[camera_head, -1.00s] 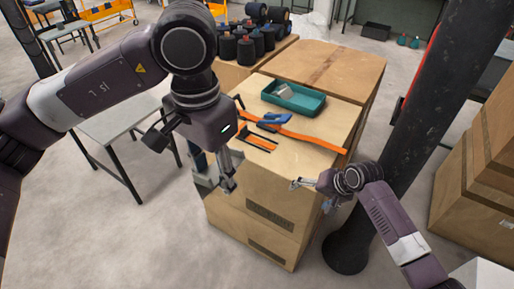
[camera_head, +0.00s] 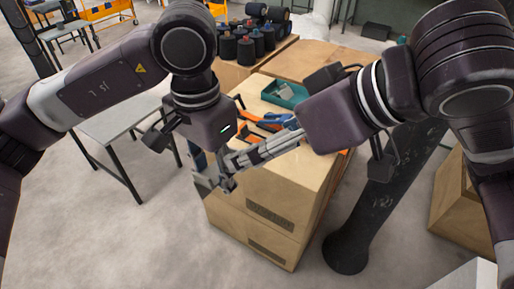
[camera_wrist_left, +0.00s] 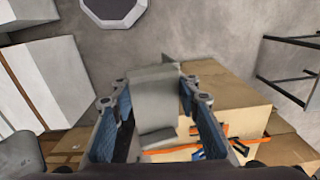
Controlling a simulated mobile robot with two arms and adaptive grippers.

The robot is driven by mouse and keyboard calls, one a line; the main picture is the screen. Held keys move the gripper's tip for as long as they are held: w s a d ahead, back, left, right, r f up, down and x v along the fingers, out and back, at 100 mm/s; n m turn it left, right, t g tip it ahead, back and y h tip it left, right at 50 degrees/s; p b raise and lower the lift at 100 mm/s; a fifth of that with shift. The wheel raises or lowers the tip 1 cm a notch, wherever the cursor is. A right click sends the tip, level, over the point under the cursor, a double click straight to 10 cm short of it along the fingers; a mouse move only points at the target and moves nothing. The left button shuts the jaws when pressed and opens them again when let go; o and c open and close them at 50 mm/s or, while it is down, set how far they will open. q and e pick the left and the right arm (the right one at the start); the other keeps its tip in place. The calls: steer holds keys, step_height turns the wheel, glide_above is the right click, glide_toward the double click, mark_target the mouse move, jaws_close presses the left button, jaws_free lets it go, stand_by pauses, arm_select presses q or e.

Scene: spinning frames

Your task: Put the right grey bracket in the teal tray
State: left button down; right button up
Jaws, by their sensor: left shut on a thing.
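A grey bracket (camera_wrist_left: 155,98) is between the blue-padded fingers of my left gripper (camera_wrist_left: 150,105) in the left wrist view. In the head view my left gripper (camera_head: 226,178) is shut on it, in front of the cardboard box's left side, and the bracket (camera_head: 205,183) is partly hidden. My right gripper (camera_head: 232,162) reaches in from the right, its fingertips overlapping the left fingers in the picture; I cannot tell if they touch or how far they are open. The teal tray (camera_head: 273,96) stands on the boxes behind, partly covered by my right arm. A grey piece (camera_head: 286,93) lies in it.
The cardboard box (camera_head: 282,190) has an orange strap and blue-handled tools (camera_head: 277,121) on top. A dark post (camera_head: 362,215) stands to the right. A grey table (camera_head: 118,120) stands to the left. Dark spools (camera_head: 246,42) stand at the back.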

mark_target(212, 168)
arm_select(q)
steer(key=shift+s+d, duration=0.1)
arm_select(e)
steer(key=a+f, duration=0.2)
steer(key=w+a+f+n, duration=0.1)
steer(key=a+f, duration=0.2)
steer(key=w+a+f+n, duration=0.1)
steer(key=a+f, duration=0.1)
steer(key=a, duration=0.1)
steer(key=shift+a+f, duration=0.15)
stand_by(0.4)
steer(key=shift+y, duration=0.3)
steer(key=c, duration=1.2)
arm_select(q)
steer(key=c, duration=1.2)
jaws_free()
arm_select(e)
steer(key=shift+c, duration=0.9)
